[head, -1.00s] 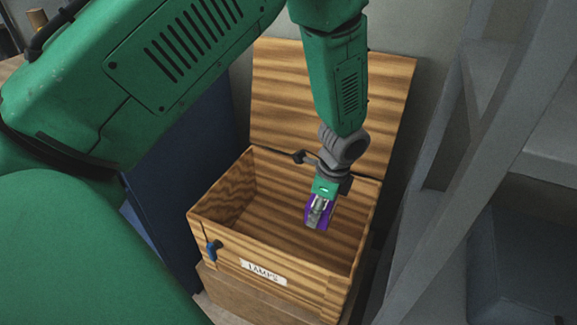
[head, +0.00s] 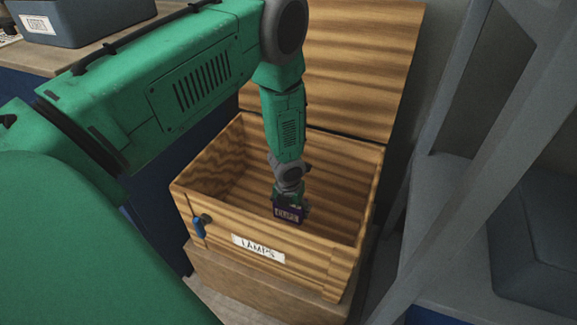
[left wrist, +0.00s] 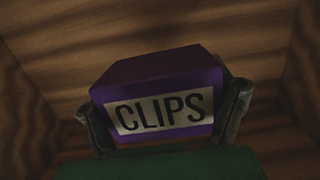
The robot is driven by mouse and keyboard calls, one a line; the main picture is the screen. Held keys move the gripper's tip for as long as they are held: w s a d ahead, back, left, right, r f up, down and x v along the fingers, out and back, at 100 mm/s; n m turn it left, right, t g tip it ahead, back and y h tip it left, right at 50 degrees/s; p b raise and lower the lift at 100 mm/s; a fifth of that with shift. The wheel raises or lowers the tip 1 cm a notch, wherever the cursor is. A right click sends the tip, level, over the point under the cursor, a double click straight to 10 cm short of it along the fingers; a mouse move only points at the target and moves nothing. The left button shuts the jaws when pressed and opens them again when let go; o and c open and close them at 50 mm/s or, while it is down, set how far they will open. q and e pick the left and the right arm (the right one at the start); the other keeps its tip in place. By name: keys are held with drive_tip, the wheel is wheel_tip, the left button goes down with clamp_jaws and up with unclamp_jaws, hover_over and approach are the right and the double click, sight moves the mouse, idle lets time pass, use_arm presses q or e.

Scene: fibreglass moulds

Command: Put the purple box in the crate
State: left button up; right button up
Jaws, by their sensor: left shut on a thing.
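The purple box (head: 288,214), with a label reading CLIPS, is held by my left gripper (head: 289,205) inside the wooden crate (head: 258,228). The crate's lid stands open behind it, and its front label reads LAMPS. In the left wrist view the purple box (left wrist: 160,95) sits between the two fingers of my left gripper (left wrist: 166,118), one on each side. Wood-grain crate surfaces surround it there. I cannot tell whether the box touches the crate floor. My right gripper is not in view.
A grey metal frame with shelves (head: 440,190) stands close to the crate's right side. A grey-blue bin (head: 85,20) sits on a worktop at the upper left. The crate rests on a wooden base (head: 262,288).

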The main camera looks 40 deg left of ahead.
sight(292, 217)
use_arm(q)
drive_tip(key=f, duration=0.1)
drive_tip(key=f+b, duration=0.1)
drive_tip(key=f, duration=0.2)
drive_tip(key=shift+d+f, duration=0.15)
drive_tip(key=shift+d, duration=0.1)
drive_tip(key=f, duration=0.1)
drive_tip(key=f+b, duration=0.2)
drive_tip(key=shift+a+f, duration=0.25)
drive_tip(key=shift+f, duration=0.05)
drive_tip(key=shift+r, duration=0.1)
drive_tip(key=shift+d, duration=0.1)
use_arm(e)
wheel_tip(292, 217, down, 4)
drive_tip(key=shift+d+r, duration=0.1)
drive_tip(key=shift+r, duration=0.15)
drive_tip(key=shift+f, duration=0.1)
use_arm(q)
drive_tip(key=o, duration=1.3)
drive_tip(key=shift+o, duration=0.2)
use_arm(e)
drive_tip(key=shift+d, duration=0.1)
